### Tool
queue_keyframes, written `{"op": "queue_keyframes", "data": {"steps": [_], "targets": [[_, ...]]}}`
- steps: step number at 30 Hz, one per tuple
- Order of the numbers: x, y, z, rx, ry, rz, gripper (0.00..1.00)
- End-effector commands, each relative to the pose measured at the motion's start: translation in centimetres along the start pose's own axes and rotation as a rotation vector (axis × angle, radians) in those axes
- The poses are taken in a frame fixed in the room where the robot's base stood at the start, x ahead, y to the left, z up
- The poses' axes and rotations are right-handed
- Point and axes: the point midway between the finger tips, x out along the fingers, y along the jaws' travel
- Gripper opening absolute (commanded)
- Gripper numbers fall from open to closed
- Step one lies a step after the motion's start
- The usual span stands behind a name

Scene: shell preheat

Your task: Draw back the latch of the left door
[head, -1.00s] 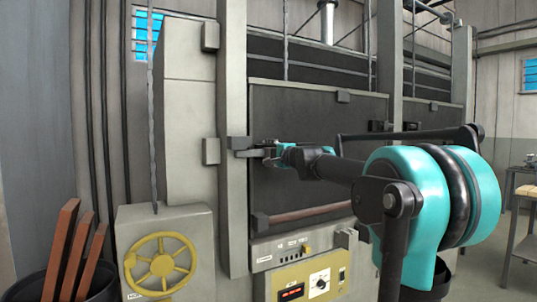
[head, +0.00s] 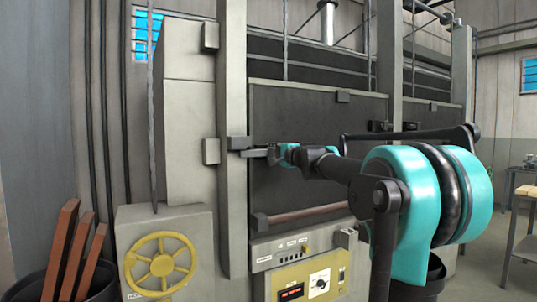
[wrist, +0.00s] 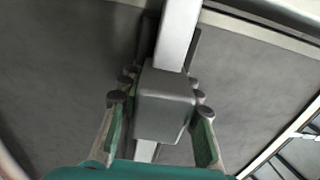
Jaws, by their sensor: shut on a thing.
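The left door (head: 320,120) is a dark panel, shut in its pale frame. Its latch (head: 256,153) is a grey bar lying level at the door's left edge, reaching toward the left post below a dark block. My gripper (head: 277,154) is at the bar's right part. In the wrist view, the latch's grey block (wrist: 165,98) sits on a pale metal bar. The fingers of my gripper (wrist: 160,106) are on either side of the block, shut on it. The bar's left end is too small to judge for engagement.
The left post (head: 232,215) stands beside the latch. A control panel (head: 305,283) is below the door, with a reddish bar (head: 305,213) above it. A yellow handwheel (head: 160,264) is at the lower left. A second latch (head: 380,126) is further right.

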Motion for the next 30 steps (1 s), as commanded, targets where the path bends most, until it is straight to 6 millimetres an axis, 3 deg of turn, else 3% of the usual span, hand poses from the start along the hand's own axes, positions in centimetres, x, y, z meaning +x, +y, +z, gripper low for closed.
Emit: {"op": "queue_keyframes", "data": {"steps": [3,7,18,19,24,30], "targets": [[0.0,0.0,-2.8,0.0,0.006,0.0,0.0],[-0.1,0.0,-4.7,0.0,0.005,0.0,0.0],[-0.1,0.0,-5.4,0.0,0.006,0.0,0.0],[-0.1,0.0,-5.4,0.0,0.007,0.0,0.37],[-0.1,0.0,-5.3,0.0,0.005,0.0,0.55],[-0.1,0.0,-5.2,0.0,0.003,0.0,0.55]]}}
